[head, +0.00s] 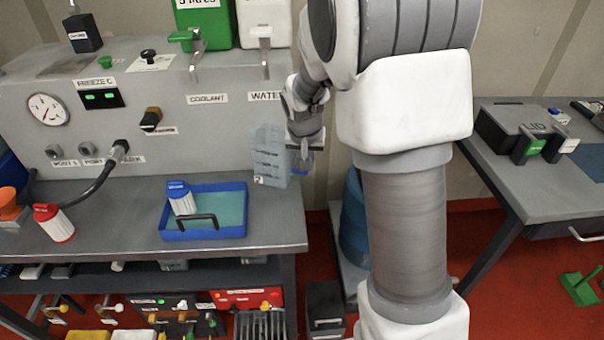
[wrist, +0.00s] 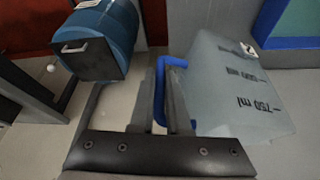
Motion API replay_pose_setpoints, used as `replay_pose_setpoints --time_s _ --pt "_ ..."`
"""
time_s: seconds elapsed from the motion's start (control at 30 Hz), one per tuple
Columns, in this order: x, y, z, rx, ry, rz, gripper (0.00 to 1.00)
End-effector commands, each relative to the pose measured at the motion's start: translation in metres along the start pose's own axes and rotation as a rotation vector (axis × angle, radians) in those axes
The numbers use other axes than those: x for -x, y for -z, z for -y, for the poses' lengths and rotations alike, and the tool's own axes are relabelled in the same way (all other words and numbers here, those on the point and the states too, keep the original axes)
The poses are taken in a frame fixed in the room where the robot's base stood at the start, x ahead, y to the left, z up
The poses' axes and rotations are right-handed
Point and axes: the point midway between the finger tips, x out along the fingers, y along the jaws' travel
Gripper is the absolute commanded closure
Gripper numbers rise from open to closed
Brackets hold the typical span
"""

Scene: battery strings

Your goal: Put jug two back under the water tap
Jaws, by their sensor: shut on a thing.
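Jug two is a translucent pale-blue measuring jug (head: 270,153) with a small "2" tag, and it shows large in the wrist view (wrist: 232,85) with its millilitre marks. My gripper (head: 304,146) is at the jug's right side. In the wrist view its fingers (wrist: 163,92) are shut on the jug's blue handle (wrist: 160,108). The jug is in front of the panel's right end, below the WATER label (head: 266,97); whether its base touches the bench is unclear. The water tap (head: 264,50) is above it, under a white tank (head: 263,20).
A blue tray (head: 203,234) with a blue-capped bottle (head: 181,198) sits on the grey bench (head: 120,235). A red-capped bottle (head: 54,223) stands left. A coolant tap (head: 195,58) is left of the water tap. A blue drum (wrist: 103,35) is beside the bench.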

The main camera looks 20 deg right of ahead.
Motion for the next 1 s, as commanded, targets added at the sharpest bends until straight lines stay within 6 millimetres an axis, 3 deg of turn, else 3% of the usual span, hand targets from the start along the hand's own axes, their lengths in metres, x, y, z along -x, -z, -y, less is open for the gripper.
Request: replay_pose_setpoints --time_s 0.23,0.47,0.83,0.87,1.0 --pt "-0.014 -0.004 0.009 0.0 -0.002 0.001 1.0" --pt "-0.042 -0.016 0.009 -0.001 -0.002 0.001 1.0" --pt "-0.047 -0.018 0.009 -0.001 -0.001 -0.002 1.0" --pt "-0.046 -0.018 0.009 -0.001 -0.001 -0.001 0.82" --pt "-0.045 -0.017 0.009 -0.001 -0.001 -0.001 0.57"
